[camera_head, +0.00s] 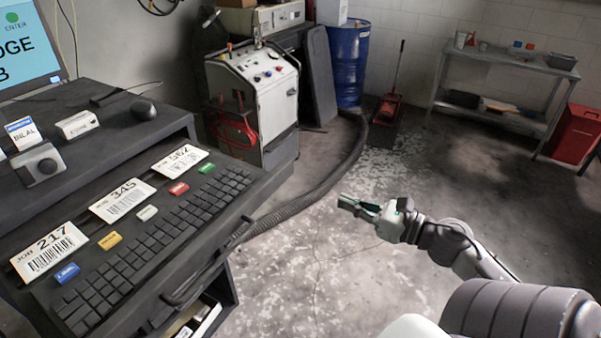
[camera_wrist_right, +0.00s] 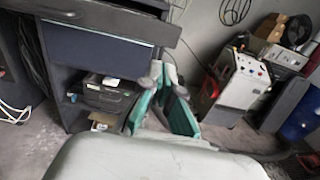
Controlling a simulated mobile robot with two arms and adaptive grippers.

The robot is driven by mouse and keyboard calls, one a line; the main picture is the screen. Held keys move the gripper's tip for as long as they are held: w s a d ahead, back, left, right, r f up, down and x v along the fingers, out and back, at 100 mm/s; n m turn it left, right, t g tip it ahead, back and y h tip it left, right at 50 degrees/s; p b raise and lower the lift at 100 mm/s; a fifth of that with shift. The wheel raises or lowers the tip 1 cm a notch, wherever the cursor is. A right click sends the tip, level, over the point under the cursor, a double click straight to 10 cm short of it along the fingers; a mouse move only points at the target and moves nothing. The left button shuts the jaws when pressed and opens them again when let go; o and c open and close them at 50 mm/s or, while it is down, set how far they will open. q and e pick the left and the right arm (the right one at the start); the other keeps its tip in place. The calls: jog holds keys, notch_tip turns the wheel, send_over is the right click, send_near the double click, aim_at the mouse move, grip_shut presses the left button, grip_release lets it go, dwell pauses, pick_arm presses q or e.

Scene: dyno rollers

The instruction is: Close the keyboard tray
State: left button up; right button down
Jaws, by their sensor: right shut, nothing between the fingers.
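The keyboard tray (camera_head: 258,187) is pulled out from the dark cabinet on the left in the head view. A black keyboard (camera_head: 160,235), several coloured key blocks and three number cards lie on it. A dark handle bar (camera_head: 205,262) runs along its front edge. My right gripper (camera_head: 350,203) is shut and empty, out to the right of the tray and apart from it. In the right wrist view my right gripper (camera_wrist_right: 167,88) points toward the cabinet front, with the dark tray edge (camera_wrist_right: 110,18) at the top left. My left gripper is not in view.
A desk top (camera_head: 90,140) with a monitor (camera_head: 28,50) and mouse (camera_head: 143,109) stands above the tray. A grey machine (camera_head: 270,95), a blue barrel (camera_head: 348,60) and a thick hose (camera_head: 320,180) are behind. The floor around my right gripper is clear.

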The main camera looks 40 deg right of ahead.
jog(key=p, duration=0.5)
send_near(285, 177)
jog(key=x, duration=0.6)
jog(key=shift+r, duration=0.2)
jog(key=shift+x, duration=0.75)
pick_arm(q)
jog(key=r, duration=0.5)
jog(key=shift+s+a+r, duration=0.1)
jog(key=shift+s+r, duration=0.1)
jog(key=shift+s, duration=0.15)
pick_arm(e)
jog(key=shift+f, duration=0.2)
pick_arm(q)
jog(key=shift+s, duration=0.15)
